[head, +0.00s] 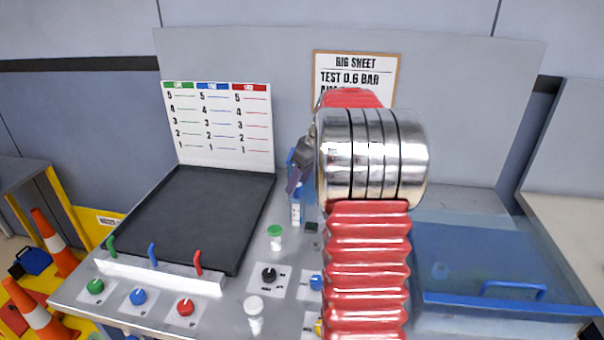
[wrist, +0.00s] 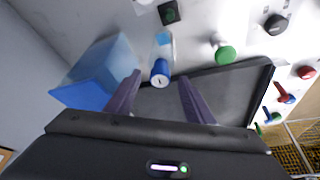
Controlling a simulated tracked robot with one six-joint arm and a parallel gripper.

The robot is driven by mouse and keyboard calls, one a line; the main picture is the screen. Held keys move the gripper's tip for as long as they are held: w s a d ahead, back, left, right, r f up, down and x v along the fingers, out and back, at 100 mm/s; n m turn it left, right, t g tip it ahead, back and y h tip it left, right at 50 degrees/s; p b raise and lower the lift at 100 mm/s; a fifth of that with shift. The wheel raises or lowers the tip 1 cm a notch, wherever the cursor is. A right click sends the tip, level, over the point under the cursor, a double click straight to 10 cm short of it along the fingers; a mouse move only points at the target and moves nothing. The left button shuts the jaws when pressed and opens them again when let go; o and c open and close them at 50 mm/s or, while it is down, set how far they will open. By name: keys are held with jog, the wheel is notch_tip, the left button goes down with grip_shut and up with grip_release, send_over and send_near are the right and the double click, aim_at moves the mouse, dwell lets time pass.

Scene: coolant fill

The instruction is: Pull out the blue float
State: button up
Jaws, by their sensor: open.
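A small blue cylindrical piece with a pale end, which looks like the blue float (wrist: 160,76), shows between my fingertips in the wrist view. A clear part with a pale blue patch continues behind it. In the head view a narrow clear tube with white marks (head: 296,214) stands below my fingers, with blue at its top. My gripper (wrist: 159,79) is open, with one purple-grey finger on each side of the blue piece and visible gaps. In the head view my gripper (head: 294,180) is partly hidden by my arm.
A black tray (head: 205,215) lies left, with green, blue and red levers in front. A translucent blue bin (head: 480,265) stands right. A translucent blue box (wrist: 95,78) is beside my gripper.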

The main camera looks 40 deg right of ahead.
aim_at(299, 185)
jog(key=shift+w+f, duration=0.15)
jog(key=shift+f, duration=0.2)
jog(key=c, duration=1)
jog(key=o, duration=0.4)
jog(key=shift+c, duration=0.2)
jog(key=c, duration=0.3)
jog(key=shift+r, duration=0.4)
jog(key=shift+r, duration=2.35)
jog(key=shift+w+a, duration=0.1)
